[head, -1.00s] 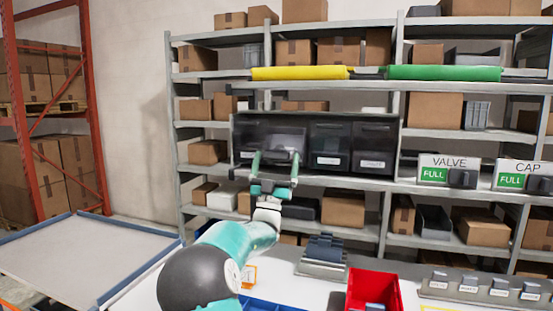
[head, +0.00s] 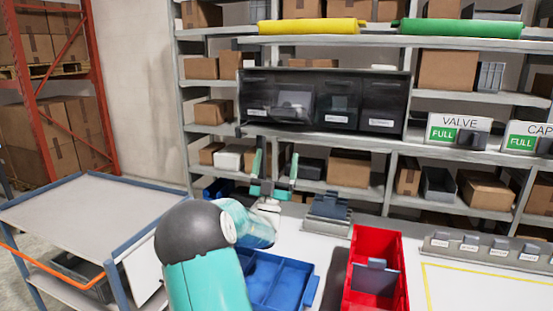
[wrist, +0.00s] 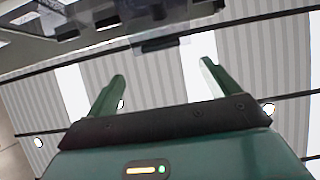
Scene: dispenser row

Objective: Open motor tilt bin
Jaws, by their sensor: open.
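A row of dark tilt bins (head: 360,92) with small white labels stands on the middle shelf in the head view. The labels are too small to read, so I cannot tell which is the motor bin. One bin left of centre (head: 295,102) has a lighter front; I cannot tell whether it is tilted out. My gripper (head: 274,170) is below the row, fingers up and apart, with nothing between them. The wrist view looks up past my gripper (wrist: 163,80) to the ceiling, with part of a dark fixture at the top left.
A blue divided tray (head: 272,280), a red bin (head: 365,290) and a grey stand (head: 328,212) are on the white table near my arm. VALVE (head: 458,127) and CAP signs are on the shelf at right. A cart (head: 85,210) stands at left.

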